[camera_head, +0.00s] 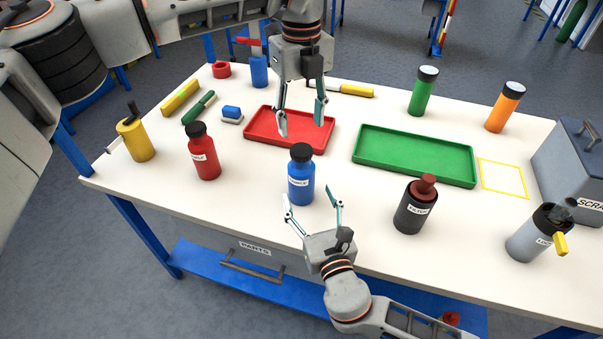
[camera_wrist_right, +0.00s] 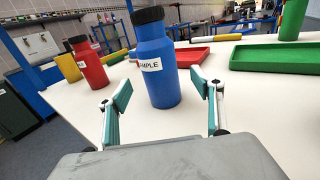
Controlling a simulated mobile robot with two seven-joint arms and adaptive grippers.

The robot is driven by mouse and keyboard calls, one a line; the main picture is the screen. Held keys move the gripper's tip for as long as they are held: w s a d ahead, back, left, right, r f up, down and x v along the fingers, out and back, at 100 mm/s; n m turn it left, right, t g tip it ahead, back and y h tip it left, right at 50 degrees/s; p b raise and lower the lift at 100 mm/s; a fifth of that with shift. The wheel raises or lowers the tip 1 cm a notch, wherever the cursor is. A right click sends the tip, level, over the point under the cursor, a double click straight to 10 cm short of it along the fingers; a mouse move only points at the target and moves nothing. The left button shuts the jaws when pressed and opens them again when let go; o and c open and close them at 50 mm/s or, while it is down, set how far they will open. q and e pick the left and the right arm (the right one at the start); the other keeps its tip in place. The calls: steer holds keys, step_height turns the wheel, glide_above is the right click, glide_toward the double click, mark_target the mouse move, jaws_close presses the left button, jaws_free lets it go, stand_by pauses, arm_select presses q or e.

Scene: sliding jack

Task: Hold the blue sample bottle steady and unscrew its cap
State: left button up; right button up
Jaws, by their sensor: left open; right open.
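The blue sample bottle (camera_head: 301,187) stands upright near the front middle of the white table, its black cap (camera_head: 301,152) on top and a white label on its side. My left gripper (camera_head: 302,122) is open and empty, above the red tray behind the bottle. My right gripper (camera_head: 312,205) is open at the table's front edge, low, its fingers pointing toward the bottle. In the right wrist view the bottle (camera_wrist_right: 157,75) stands ahead, framed between the two open fingertips, apart from both; its cap (camera_wrist_right: 148,15) shows at the top.
A red bottle (camera_head: 205,160) stands left, a dark grey bottle (camera_head: 411,213) right. The red tray (camera_head: 262,142) and green tray (camera_head: 415,172) lie behind. A yellow can (camera_head: 137,142), a grey can (camera_head: 529,240) and a grey scrap box (camera_head: 568,165) stand toward the sides.

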mark_target(301, 179)
arm_select(q)
steer(key=shift+s, duration=0.15)
arm_select(e)
steer(key=shift+x, duration=3.35)
